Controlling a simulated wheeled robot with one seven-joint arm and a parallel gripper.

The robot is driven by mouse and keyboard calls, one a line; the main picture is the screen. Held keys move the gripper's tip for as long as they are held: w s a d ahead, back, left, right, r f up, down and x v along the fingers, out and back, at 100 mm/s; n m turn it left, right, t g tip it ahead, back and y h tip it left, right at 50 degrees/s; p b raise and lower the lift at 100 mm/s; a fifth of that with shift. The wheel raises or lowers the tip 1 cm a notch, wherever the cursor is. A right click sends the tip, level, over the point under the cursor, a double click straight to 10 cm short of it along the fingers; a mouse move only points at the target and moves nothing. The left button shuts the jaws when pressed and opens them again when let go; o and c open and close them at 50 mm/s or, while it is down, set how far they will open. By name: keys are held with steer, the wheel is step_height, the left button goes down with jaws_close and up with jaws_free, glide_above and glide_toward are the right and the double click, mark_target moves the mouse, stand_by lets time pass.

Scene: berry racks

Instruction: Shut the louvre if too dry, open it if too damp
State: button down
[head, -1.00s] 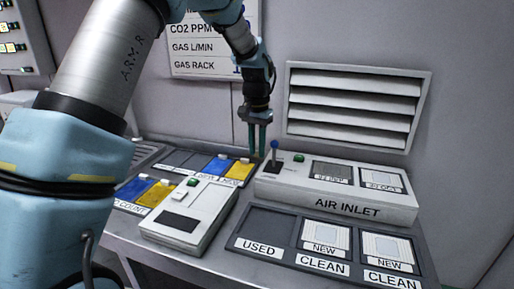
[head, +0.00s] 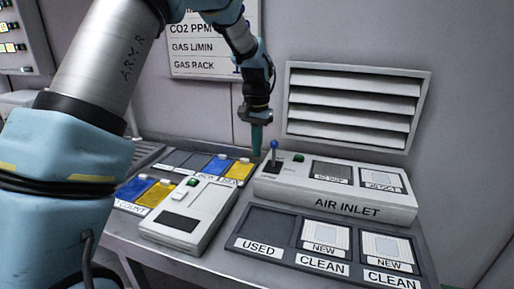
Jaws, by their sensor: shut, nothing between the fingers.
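The louvre (head: 347,108) is a framed vent on the back wall, and dark gaps show between its slats. Two small panels on the box carry labels too small to read. My gripper (head: 257,150) points down just left of the lever, close to it; its fingers are together and empty. I cannot tell whether it touches the lever. No damp or dry reading is legible.
A white device (head: 190,215) with a dark screen stands left of the air inlet box. A dark tray (head: 262,222) in front holds two pads; its USED slot is empty. A wall chart (head: 200,48) hangs behind my arm.

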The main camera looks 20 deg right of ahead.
steer(key=c, duration=0.6)
jaws_free()
stand_by(0.4)
stand_by(0.5)
steer(key=w+a+r, duration=0.1)
steer(key=r, duration=0.2)
steer(key=w+a+r+b, duration=0.1)
steer(key=r, duration=0.3)
steer(key=w+a+r+b, duration=0.1)
steer(key=a+r, duration=0.1)
steer(key=r, duration=0.2)
steer(key=shift+w, duration=0.35)
steer(key=shift+d, duration=0.1)
